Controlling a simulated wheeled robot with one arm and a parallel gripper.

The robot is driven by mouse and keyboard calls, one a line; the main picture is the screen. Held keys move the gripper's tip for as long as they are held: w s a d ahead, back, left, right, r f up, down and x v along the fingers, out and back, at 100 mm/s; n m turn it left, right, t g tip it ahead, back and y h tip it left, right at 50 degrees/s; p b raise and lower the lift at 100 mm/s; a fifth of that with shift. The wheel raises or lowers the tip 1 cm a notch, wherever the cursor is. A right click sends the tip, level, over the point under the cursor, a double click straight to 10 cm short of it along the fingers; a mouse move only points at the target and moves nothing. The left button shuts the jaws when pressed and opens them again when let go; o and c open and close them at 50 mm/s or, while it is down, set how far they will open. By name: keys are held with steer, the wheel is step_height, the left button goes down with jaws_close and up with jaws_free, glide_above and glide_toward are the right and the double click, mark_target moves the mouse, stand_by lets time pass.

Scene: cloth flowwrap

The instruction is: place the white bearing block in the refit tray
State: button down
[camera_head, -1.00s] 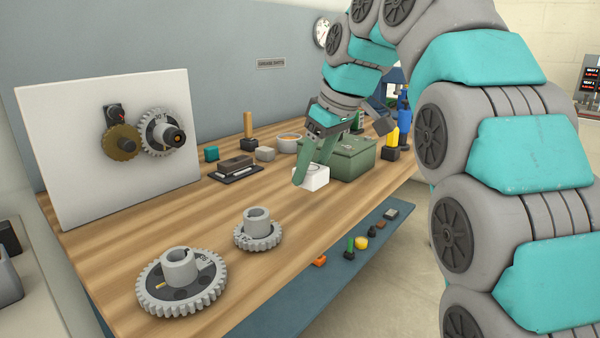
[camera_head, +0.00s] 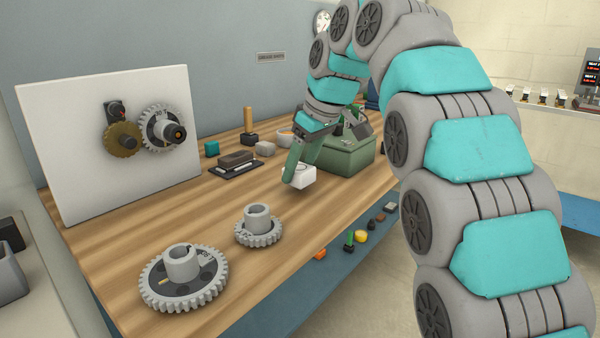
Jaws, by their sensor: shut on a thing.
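The white bearing block (camera_head: 301,177) is in the middle of the wooden bench, left of the green box. My gripper (camera_head: 298,172) is shut on it from above with its green fingers. The block looks slightly tilted, and I cannot tell whether its underside touches the bench. The far finger is mostly hidden. A small dark flat tray (camera_head: 226,172) with a dark brown block on it lies to the left of my gripper; it may be the refit tray, but no label is readable.
The green box (camera_head: 350,158) stands close to the right of my gripper. Two grey gears (camera_head: 258,228) (camera_head: 150,283) lie nearer the front. A white panel (camera_head: 70,150) with mounted gears stands left. Small blocks and a bowl line the back. Bare wood lies between block and dark tray.

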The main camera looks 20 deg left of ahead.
steer(key=shift+f, duration=0.75)
steer(key=shift+f, duration=0.2)
steer(key=shift+c, duration=0.6)
jaws_free()
steer(key=shift+r, duration=0.15)
